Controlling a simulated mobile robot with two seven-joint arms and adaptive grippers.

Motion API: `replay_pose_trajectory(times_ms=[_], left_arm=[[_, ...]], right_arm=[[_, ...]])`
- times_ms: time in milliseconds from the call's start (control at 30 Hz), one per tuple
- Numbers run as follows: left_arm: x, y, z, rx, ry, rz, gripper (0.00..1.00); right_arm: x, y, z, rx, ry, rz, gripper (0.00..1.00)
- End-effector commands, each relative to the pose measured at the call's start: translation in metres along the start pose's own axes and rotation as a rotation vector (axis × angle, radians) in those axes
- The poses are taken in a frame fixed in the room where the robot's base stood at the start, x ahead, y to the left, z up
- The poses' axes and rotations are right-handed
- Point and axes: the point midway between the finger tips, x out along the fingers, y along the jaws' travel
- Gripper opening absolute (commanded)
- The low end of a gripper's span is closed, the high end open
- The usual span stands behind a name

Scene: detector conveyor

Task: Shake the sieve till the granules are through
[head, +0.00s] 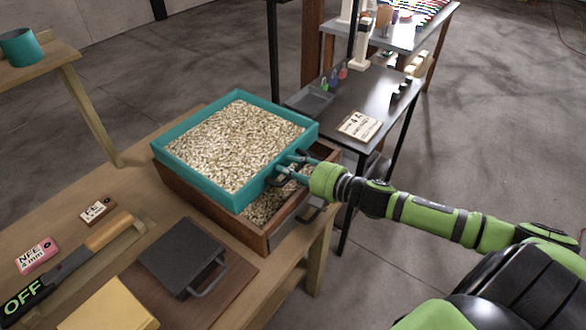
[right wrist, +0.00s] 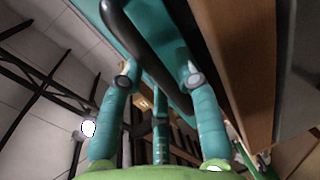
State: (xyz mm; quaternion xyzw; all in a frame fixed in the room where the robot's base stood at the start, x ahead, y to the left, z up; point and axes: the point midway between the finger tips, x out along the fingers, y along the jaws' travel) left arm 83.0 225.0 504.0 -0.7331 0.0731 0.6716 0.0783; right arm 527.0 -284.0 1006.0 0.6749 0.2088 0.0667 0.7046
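The sieve (head: 183,172) is a teal rectangular frame filled with pale granules (head: 235,140). It sits over a brown wooden box (head: 195,201), whose inside shows more granules (head: 268,206) at the near right. A dark handle (head: 277,180) is on the sieve's right side, and it crosses the right wrist view (right wrist: 135,40). My right gripper (head: 291,168) is at this handle, its teal fingers on either side of it in the wrist view (right wrist: 160,85). Whether they are closed tight on it does not show. My left gripper is out of view.
On the wooden bench lie a dark plate with a handle (head: 180,255), a yellow block (head: 110,306), an OFF switch bar (head: 50,280) and small labelled blocks (head: 37,255). A dark side table (head: 375,95) stands behind my right arm. A teal cup (head: 20,47) is on the shelf at left.

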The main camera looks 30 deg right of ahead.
Motion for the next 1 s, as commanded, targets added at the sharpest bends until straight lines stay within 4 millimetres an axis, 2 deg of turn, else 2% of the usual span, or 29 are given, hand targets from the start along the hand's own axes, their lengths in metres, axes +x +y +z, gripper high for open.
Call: replay_pose_trajectory(times_ms=[200,367,1000], left_arm=[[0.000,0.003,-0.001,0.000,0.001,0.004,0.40],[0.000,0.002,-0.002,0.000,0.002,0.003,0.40],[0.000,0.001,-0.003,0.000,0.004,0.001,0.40]], right_arm=[[-0.003,-0.001,0.000,0.000,-0.001,-0.003,0.32],[-0.015,-0.003,0.000,0.002,-0.002,-0.005,0.32],[-0.096,-0.002,-0.001,0.002,0.001,-0.005,0.32]])
